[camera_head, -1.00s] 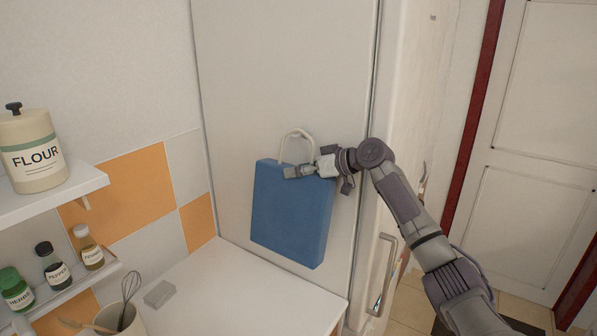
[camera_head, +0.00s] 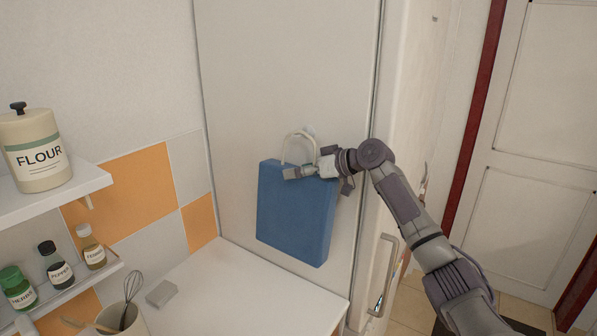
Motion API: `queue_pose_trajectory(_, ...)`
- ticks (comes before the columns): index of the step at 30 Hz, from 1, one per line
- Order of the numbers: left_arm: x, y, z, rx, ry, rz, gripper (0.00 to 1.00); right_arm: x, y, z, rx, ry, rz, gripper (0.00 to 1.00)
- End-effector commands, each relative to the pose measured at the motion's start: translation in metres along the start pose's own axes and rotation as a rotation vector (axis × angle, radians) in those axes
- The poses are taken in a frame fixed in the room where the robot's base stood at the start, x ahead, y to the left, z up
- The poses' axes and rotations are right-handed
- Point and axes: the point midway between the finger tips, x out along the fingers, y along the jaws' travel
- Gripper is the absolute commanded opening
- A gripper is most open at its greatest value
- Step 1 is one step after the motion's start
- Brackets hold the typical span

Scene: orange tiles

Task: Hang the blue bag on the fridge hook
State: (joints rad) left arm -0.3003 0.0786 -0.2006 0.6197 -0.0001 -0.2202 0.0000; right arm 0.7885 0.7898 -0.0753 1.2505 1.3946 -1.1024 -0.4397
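The blue bag (camera_head: 295,215) hangs upright in front of the white fridge side (camera_head: 285,65), above the counter. Its pale looped handle (camera_head: 285,148) stands up from its top edge. My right gripper (camera_head: 296,173) comes in from the right and is shut on the bag at its top edge, by the base of the handle. The fingers hide part of that edge. A small pale shape, perhaps the fridge hook (camera_head: 311,131), shows beside the top of the handle; I cannot tell whether the handle touches it. My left gripper is not in view.
The white counter (camera_head: 225,295) below the bag holds a small grey block (camera_head: 162,294) and a utensil pot (camera_head: 122,322) with a whisk. Shelves at the left carry a flour canister (camera_head: 36,150) and several small bottles. The fridge door handle (camera_head: 383,275) is near my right arm.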

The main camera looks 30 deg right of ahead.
Motion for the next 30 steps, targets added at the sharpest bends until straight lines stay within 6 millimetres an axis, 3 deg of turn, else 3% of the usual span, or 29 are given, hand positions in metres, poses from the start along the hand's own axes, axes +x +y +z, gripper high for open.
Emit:
queue_pose_trajectory(10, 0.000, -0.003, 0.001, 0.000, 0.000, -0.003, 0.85, -0.007, 0.004, -0.002, -0.001, 0.005, 0.012, 0.91)
queue_pose_trajectory(21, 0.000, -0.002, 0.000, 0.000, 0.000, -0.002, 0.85, -0.063, 0.001, -0.002, -0.004, 0.002, 0.012, 0.91)
queue_pose_trajectory(30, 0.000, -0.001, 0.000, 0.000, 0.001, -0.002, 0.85, -0.076, 0.000, -0.003, -0.003, 0.004, 0.010, 0.91)
